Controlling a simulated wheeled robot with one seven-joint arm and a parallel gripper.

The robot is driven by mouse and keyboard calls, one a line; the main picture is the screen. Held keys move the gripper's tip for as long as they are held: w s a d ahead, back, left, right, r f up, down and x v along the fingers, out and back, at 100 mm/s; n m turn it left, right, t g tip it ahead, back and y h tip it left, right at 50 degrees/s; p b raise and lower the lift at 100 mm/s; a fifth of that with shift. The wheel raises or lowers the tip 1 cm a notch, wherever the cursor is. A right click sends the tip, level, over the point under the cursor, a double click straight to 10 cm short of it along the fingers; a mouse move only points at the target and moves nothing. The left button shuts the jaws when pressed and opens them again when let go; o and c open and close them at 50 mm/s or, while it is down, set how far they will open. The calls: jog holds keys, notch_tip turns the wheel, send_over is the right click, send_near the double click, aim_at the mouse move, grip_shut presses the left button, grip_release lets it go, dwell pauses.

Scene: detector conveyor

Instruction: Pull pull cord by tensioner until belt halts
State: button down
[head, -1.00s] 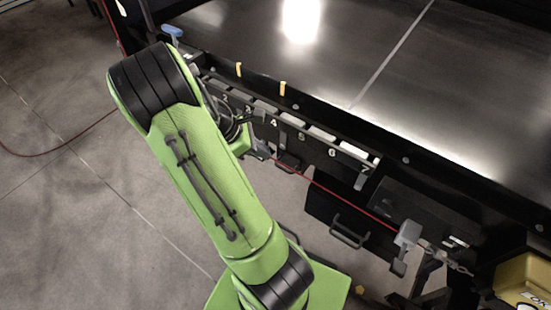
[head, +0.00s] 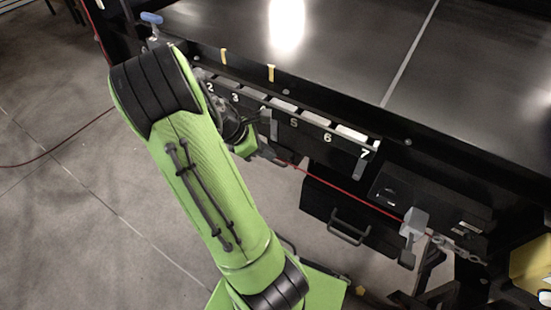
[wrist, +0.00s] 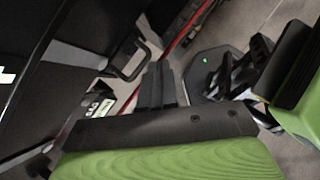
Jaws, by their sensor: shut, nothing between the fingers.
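The red pull cord (head: 345,190) runs along the conveyor's near side, below the numbered panel, to a grey bracket (head: 413,224) with a chain at the right. Its stretch behind my arm is hidden in the head view. In the wrist view the cord (wrist: 187,32) crosses the top, beyond my fingertips. My gripper (wrist: 158,72) is shut and empty, its dark fingers side by side. In the head view my gripper (head: 274,158) is partly hidden beside the cord's visible left end. I cannot tell whether it touches the cord. The black belt (head: 340,45) lies above; its motion cannot be told.
A numbered panel (head: 310,133) with pale tabs lines the conveyor's side. Below it is a dark box with a handle (head: 349,228). A yellow object (head: 531,268) is at the lower right. A blue knob (head: 151,18) stands upper left. Open concrete floor (head: 60,215) lies left.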

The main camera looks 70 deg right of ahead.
jog(key=shift+s, duration=0.15)
notch_tip(320, 180, down, 8)
jog(key=b, duration=0.5)
jog(key=w+f+p+v, duration=0.1)
jog(key=p+v, duration=0.6)
jog(key=v, duration=1.2)
jog(key=shift+a, duration=0.2)
